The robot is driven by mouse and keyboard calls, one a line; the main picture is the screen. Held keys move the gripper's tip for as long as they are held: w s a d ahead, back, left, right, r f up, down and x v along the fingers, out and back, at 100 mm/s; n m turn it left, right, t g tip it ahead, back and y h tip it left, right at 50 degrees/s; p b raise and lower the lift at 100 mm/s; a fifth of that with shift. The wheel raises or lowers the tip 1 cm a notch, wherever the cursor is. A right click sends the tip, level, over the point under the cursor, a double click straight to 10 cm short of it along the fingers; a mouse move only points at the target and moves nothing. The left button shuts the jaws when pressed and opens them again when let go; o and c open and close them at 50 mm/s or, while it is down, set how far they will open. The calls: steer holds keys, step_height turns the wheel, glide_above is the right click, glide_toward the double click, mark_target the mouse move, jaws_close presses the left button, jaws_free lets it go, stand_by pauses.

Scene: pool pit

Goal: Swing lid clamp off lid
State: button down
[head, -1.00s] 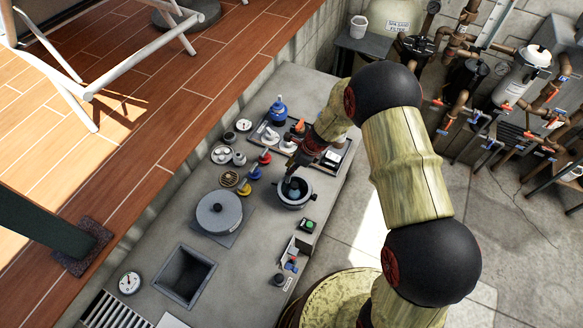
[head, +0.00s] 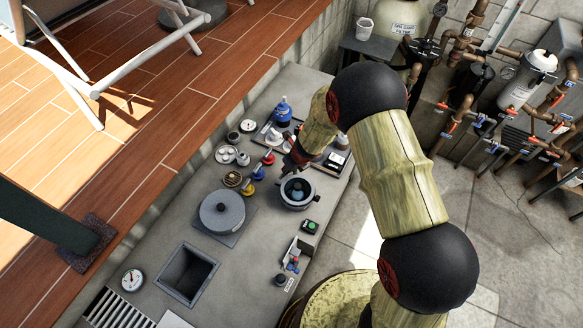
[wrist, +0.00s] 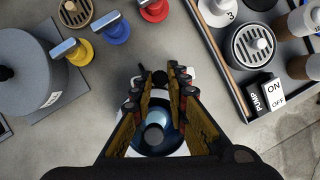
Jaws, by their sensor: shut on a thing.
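A small black knob-like part (wrist: 160,77), apparently the lid clamp's handle, shows at the fingertips. My fingers hide most of the clamp, so its angle to the lid cannot be told. In the head view my gripper (head: 290,163) is at the upper left of the pot.
A larger grey lidded pot (head: 222,212) stands to the left. Red, blue and yellow valve handles (head: 257,173) are close to my gripper. A dark tray with a pump switch (wrist: 264,96) lies to the right. A square opening (head: 187,274) is in the counter.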

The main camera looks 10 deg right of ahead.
mark_target(283, 177)
steer(key=m+p, duration=0.1)
steer(key=m, duration=0.1)
steer(key=w+a+m+h+p, duration=0.1)
steer(key=m, duration=0.1)
steer(key=shift+w+r+t+h, duration=0.1)
steer(key=shift+w+t+h, duration=0.05)
steer(key=shift+t+h, duration=0.15)
steer(key=shift+w+a+m+h+p, duration=0.1)
steer(key=shift+w+m+h+p, duration=0.2)
steer(key=shift+m, duration=0.4)
steer(key=shift+w+a+m+h+p, duration=0.15)
steer(key=shift+m+p, duration=0.2)
steer(key=shift+m, duration=0.35)
steer(key=shift+w+d+m+h+p, duration=0.1)
steer(key=shift+w+m+h+p, duration=0.2)
steer(key=shift+m, duration=0.4)
steer(key=c, duration=1.7)
jaws_free()
steer(key=shift+c, duration=0.2)
steer(key=v, duration=1.1)
steer(key=shift+s+r, duration=0.25)
steer(key=shift+r, duration=0.05)
steer(key=shift+a, duration=0.15)
